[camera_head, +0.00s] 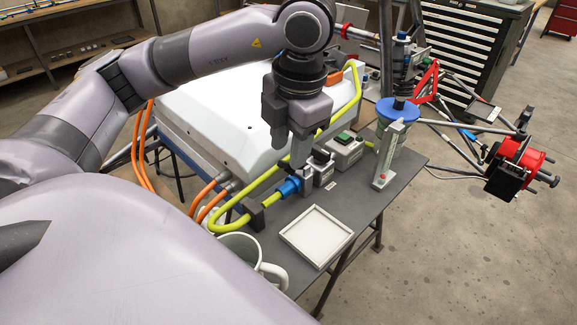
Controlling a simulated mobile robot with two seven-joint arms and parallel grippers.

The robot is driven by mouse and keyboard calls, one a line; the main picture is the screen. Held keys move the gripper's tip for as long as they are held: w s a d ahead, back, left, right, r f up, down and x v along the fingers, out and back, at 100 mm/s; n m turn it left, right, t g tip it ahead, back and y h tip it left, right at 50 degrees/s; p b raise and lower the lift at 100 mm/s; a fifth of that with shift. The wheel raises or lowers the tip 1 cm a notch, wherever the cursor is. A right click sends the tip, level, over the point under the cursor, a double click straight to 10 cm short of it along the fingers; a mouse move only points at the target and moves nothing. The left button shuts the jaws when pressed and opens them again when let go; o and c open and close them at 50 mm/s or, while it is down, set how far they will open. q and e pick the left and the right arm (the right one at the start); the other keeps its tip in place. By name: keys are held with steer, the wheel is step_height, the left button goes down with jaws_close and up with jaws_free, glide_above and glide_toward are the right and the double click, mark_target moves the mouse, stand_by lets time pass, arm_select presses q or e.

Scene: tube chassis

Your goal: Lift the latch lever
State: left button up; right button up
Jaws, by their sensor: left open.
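My left gripper (290,160) points down over the grey bench (367,200), with its fingers open above the blue connector (290,187). The connector sits on the end of the yellow cable (232,222), next to a small grey block (305,179). The fingertips partly cover this spot, and I cannot tell whether they touch anything. The latch lever cannot be clearly made out; it may be among the small grey parts by the connector, partly hidden by the fingers. My right gripper is not in view.
A white-topped case (215,115) lies behind the connector, with orange cables (205,195) beside it. A mug (240,245) and a shallow white tray (317,236) stand in front. A green-button box (345,150) and an upright grey gauge (388,155) stand to the right.

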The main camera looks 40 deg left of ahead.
mark_target(287, 164)
arm_select(q)
steer(key=shift+a+f+b, duration=0.2)
steer(key=shift+f+b, duration=0.15)
steer(key=shift+f, duration=0.9)
steer(key=shift+a+f+b, duration=0.2)
steer(key=shift+f+b, duration=0.1)
steer(key=shift+f, duration=0.95)
steer(key=shift+c, duration=0.3)
jaws_close()
